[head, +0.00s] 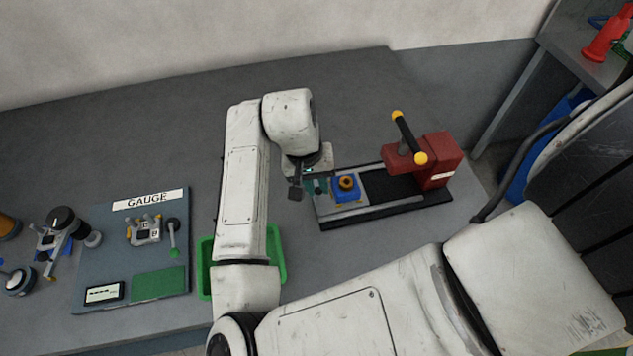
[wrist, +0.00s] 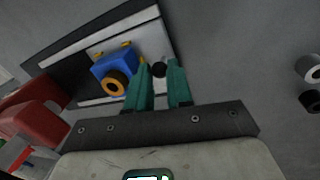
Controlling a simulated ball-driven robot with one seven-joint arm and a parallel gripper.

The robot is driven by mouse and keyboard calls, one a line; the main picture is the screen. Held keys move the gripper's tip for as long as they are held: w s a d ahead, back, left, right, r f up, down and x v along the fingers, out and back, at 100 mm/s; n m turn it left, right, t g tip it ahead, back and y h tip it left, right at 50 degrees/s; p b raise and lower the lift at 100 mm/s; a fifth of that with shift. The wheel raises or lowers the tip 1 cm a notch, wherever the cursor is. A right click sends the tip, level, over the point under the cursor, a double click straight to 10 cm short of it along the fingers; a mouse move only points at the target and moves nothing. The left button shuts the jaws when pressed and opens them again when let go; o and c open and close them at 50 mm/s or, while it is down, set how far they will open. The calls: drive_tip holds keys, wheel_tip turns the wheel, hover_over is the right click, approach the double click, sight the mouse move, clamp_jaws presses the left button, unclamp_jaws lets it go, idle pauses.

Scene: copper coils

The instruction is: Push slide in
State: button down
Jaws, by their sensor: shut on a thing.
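The slide (head: 328,207) is a pale metal plate at the left end of a dark base rail. It carries a blue block (head: 347,194) with a copper coil (head: 347,182) on it. The block (wrist: 113,66) and coil (wrist: 114,84) also show in the wrist view. A small black knob (wrist: 158,69) at the slide's outer end is between the teal fingers of my gripper (wrist: 160,76). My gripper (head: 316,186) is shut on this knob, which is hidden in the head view. A red press (head: 437,165) stands at the rail's right end, apart from the block.
The press has a black lever (head: 405,137) with yellow ends, raised above the rail. A green tray (head: 276,262) lies partly behind my arm. A gauge board (head: 95,240) is at the left. Grey tabletop is free behind the rail.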

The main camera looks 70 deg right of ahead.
sight(352, 180)
drive_tip(key=s+d, duration=0.1)
drive_tip(key=s, duration=0.1)
drive_tip(key=s+d+p, duration=0.1)
drive_tip(key=s+d, duration=0.3)
drive_tip(key=shift+s, duration=0.15)
drive_tip(key=c, duration=1.3)
unclamp_jaws()
drive_tip(key=shift+a, duration=0.1)
wheel_tip(352, 180, up, 11)
drive_tip(key=w, duration=0.2)
drive_tip(key=shift+a+f+p, duration=0.2)
drive_tip(key=shift+a+p, duration=0.15)
drive_tip(key=shift+a, duration=0.1)
